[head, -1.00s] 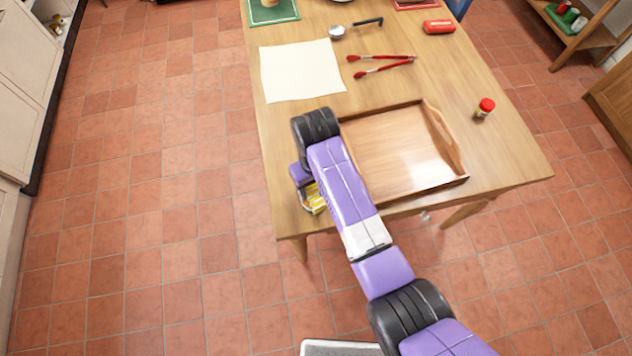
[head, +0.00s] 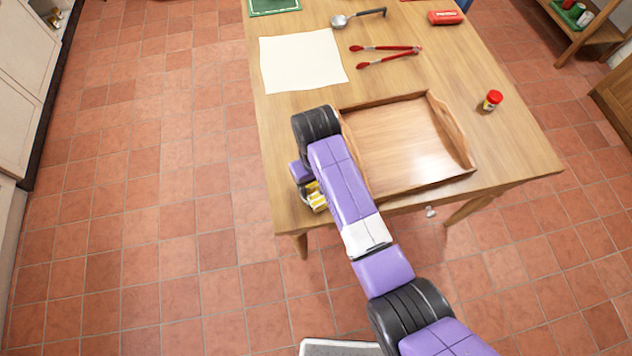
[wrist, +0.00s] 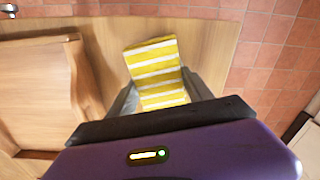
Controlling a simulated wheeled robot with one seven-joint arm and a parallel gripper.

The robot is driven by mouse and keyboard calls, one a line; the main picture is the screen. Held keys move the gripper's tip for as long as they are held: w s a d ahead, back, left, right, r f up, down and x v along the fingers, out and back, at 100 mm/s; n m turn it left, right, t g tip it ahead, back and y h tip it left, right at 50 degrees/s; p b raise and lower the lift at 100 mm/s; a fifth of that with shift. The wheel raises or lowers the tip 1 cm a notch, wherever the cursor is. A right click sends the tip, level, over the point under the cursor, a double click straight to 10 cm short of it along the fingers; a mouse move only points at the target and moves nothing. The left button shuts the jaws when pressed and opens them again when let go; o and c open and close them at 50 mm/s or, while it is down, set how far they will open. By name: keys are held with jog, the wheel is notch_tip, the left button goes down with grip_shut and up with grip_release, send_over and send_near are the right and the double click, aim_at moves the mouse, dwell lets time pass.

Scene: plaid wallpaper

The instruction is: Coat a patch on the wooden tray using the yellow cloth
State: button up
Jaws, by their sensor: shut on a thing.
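The wooden tray (head: 405,145) lies on the near part of the table, with a raised handle wall on its right side. Its left edge is partly hidden behind my arm in the head view. In the wrist view the tray (wrist: 35,95) is at the left. The yellow cloth (wrist: 155,65) has white stripes and sits between the fingers of my gripper (wrist: 160,100), which is shut on it. In the head view the cloth (head: 316,196) shows just left of my arm, near the table's front left corner, beside the tray and not over it.
A cream sheet (head: 300,60) lies behind the tray. Bare wood lies between the tray and the jar.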

jog(key=shift+f, duration=0.55)
dwell(2.0)
notch_tip(320, 180, up, 5)
jog(key=p, duration=0.5)
jog(key=shift+r, duration=1.05)
